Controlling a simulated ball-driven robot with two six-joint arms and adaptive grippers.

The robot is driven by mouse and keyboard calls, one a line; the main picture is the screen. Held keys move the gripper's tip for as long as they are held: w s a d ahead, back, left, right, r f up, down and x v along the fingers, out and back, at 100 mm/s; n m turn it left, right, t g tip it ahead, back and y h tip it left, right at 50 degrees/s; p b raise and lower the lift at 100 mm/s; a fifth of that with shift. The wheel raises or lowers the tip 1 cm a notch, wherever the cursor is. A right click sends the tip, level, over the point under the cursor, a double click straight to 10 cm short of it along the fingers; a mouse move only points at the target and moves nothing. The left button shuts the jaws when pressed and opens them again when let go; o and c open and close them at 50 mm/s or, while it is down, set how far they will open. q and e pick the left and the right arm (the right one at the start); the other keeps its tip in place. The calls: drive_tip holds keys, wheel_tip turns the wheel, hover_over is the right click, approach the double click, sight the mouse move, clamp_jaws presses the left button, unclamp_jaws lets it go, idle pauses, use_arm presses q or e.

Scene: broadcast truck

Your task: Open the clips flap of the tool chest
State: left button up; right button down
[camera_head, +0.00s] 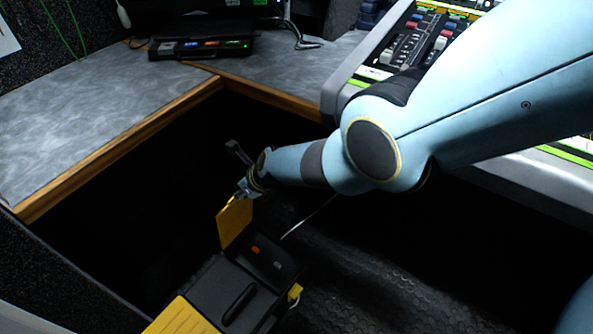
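The tool chest (210,282) is at the bottom centre, a black box with a black handle on its top and yellow flaps. One yellow flap (234,223) stands raised at the far side of the lid. Beside it, the black top shows a small orange piece (255,250) and a small grey piece. A second yellow flap (180,318) lies flat at the near left, cut by the frame edge. My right gripper (242,190), small and dark, is at the top edge of the raised flap, touching or very close. Its fingers are too small to read. My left gripper is out of view.
A grey worktop (95,105) with a wooden edge runs along the left and back, carrying a black device (203,46) with lit buttons. A mixing console (415,40) stands at the upper right behind my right arm. The dark textured floor (370,295) right of the chest is clear.

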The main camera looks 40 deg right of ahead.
drive_tip(key=shift+s, duration=0.1)
drive_tip(key=s+d, duration=0.4)
drive_tip(key=s, duration=0.8)
drive_tip(key=s+d+f+n+g+h, duration=0.1)
drive_tip(key=s+f+n, duration=0.4)
drive_tip(key=s+n, duration=0.6)
drive_tip(key=s+d+f+n+g+h, duration=0.1)
drive_tip(key=s+d+f+n+g, duration=0.2)
drive_tip(key=s+n, duration=0.8)
drive_tip(key=s+d+f+n+g+h+p, duration=0.1)
drive_tip(key=s+f+n, duration=0.7)
drive_tip(key=s, duration=1.5)
drive_tip(key=d+n+g, duration=0.1)
drive_tip(key=n, duration=0.2)
drive_tip(key=shift+g, duration=0.3)
